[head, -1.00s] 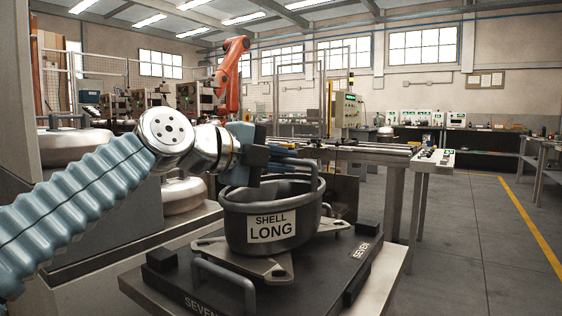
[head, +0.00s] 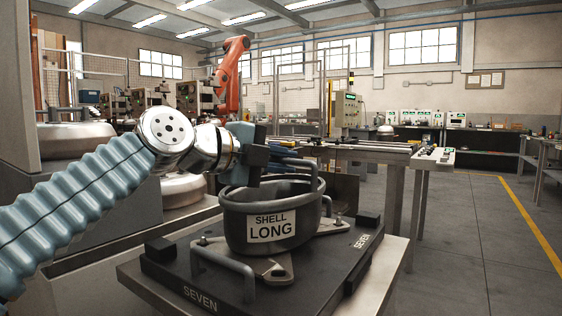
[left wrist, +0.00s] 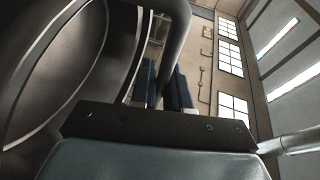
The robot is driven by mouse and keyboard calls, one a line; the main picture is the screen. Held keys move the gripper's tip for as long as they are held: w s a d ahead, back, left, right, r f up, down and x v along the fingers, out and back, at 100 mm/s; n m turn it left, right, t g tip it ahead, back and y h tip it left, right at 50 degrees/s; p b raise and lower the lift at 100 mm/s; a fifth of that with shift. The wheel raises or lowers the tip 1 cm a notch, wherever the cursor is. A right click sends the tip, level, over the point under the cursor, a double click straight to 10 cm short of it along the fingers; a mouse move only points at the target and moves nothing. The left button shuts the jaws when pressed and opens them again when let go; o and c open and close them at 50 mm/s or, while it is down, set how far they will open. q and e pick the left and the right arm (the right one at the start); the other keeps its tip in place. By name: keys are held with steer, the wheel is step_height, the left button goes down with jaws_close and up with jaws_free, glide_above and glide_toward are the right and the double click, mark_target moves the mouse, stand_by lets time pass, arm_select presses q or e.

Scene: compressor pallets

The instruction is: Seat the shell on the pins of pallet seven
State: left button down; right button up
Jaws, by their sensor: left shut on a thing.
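The dark grey shell (head: 236,228), a round tub labelled "SHELL LONG", is upright over pallet seven (head: 190,272), a dark plate marked "SEVEN". Its flat feet (head: 268,267) spread out just above or on the plate. A pin (head: 203,240) shows at the left foot and another (head: 340,219) at the right foot. I cannot tell whether the feet rest fully down. My left gripper (head: 284,168) is shut on the shell's raised handle (head: 304,163) at the rim. The left wrist view shows the shell's curved wall (left wrist: 70,60) beside the jaws. My right gripper is out of view.
The pallet has a bar handle (head: 245,276) at the front and dark blocks (head: 161,249) at its corners. A bench with rails (head: 370,152) stands close behind. Other rounded shells (head: 184,189) are at left. The floor at right is clear.

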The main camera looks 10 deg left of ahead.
arm_select(q)
steer(key=shift+s+f, duration=0.1)
steer(key=c, duration=1)
jaws_free()
steer(key=shift+f, duration=0.25)
steer(key=v, duration=0.7)
steer(key=b+v, duration=0.1)
steer(key=v, duration=0.6)
steer(key=shift+d+r, duration=0.1)
steer(key=shift+r, duration=0.1)
